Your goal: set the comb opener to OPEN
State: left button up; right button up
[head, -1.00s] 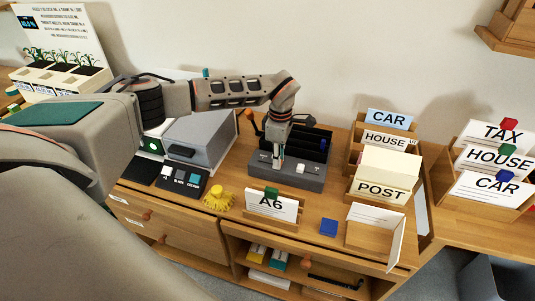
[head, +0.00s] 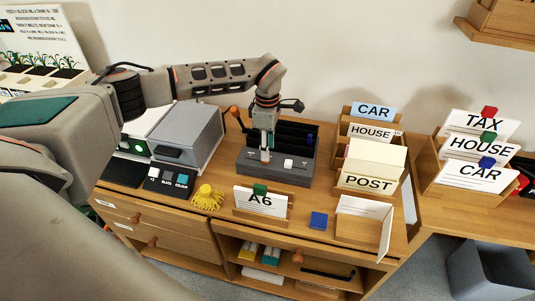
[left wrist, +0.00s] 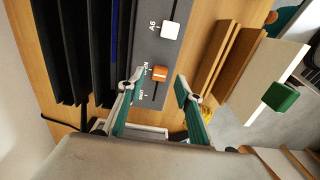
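The comb opener is a dark grey machine (head: 278,172) with black slots behind its top face. In the left wrist view its face (left wrist: 184,58) carries an orange slider (left wrist: 161,73) in a short slot and a white slider (left wrist: 170,31) by the mark A6. Small labels stand at both ends of the orange slider's slot, too small to read surely. My left gripper (head: 266,154) points down over the opener's left part. In the left wrist view its teal-padded fingers (left wrist: 158,82) are apart, on either side of the orange slider. I cannot tell whether they touch it. My right gripper is not in view.
An A6 card holder (head: 262,220) with a green block stands in front of the opener. A yellow comb coil (head: 208,199) and a grey box machine (head: 186,137) are at left. A blue block (head: 318,221) and card racks (head: 369,182) are at right.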

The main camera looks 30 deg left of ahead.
pick_arm(q)
notch_tip(320, 180, up, 9)
jog(key=shift+f, duration=0.2)
dwell(0.6)
